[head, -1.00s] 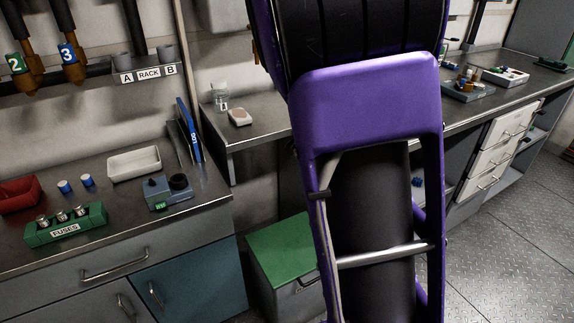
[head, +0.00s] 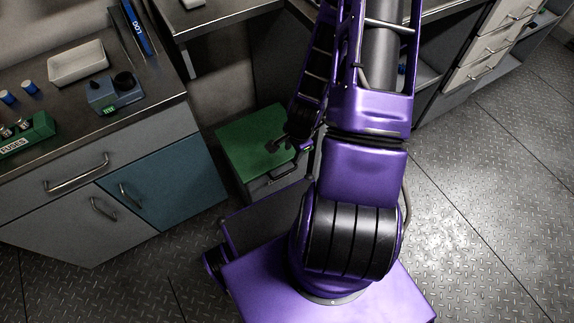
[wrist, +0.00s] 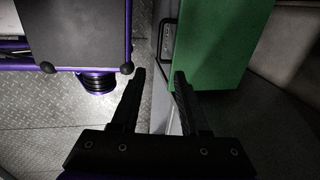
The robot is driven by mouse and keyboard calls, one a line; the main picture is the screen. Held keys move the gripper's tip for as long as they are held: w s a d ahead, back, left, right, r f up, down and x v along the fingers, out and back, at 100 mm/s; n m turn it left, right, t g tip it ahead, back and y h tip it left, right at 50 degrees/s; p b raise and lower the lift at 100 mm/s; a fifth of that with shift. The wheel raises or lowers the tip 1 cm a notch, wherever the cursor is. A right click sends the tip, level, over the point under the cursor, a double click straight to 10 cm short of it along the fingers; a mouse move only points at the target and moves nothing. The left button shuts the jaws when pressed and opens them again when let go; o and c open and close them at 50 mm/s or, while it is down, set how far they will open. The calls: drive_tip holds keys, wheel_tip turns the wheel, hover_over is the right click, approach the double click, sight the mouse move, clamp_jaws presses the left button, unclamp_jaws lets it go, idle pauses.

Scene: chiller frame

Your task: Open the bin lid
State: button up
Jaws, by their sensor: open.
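The bin is a grey box with a flat green lid (head: 240,143), on the floor between the counters. The lid lies shut. In the wrist view the green lid (wrist: 222,40) fills the upper right, and the bin's dark bar handle (wrist: 160,38) stands out from its front side. My gripper (head: 280,145) shows small and dark over the lid's right part in the head view. In the wrist view my gripper (wrist: 159,74) is open and empty, its fingertips near the lid's front edge and short of the handle. I cannot tell whether a finger touches the bin.
A blue cabinet door (head: 165,185) under the left counter stands close to the bin's left. The counter carries a white tray (head: 78,62) and a grey-blue device (head: 115,92). A drawer unit (head: 490,45) is at upper right. Floor (head: 500,200) at right is clear.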

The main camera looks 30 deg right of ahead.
sight(286, 173)
drive_tip(key=w+f+b, duration=0.1)
drive_tip(key=f, duration=0.4)
drive_tip(key=w+f+b, duration=0.1)
drive_tip(key=f, duration=0.5)
drive_tip(key=w+f+b, duration=0.1)
drive_tip(key=f, duration=0.5)
drive_tip(key=shift+w+a+b, duration=0.1)
drive_tip(key=shift+w+b, duration=0.1)
drive_tip(key=shift+b, duration=0.1)
clamp_jaws()
idle(0.6)
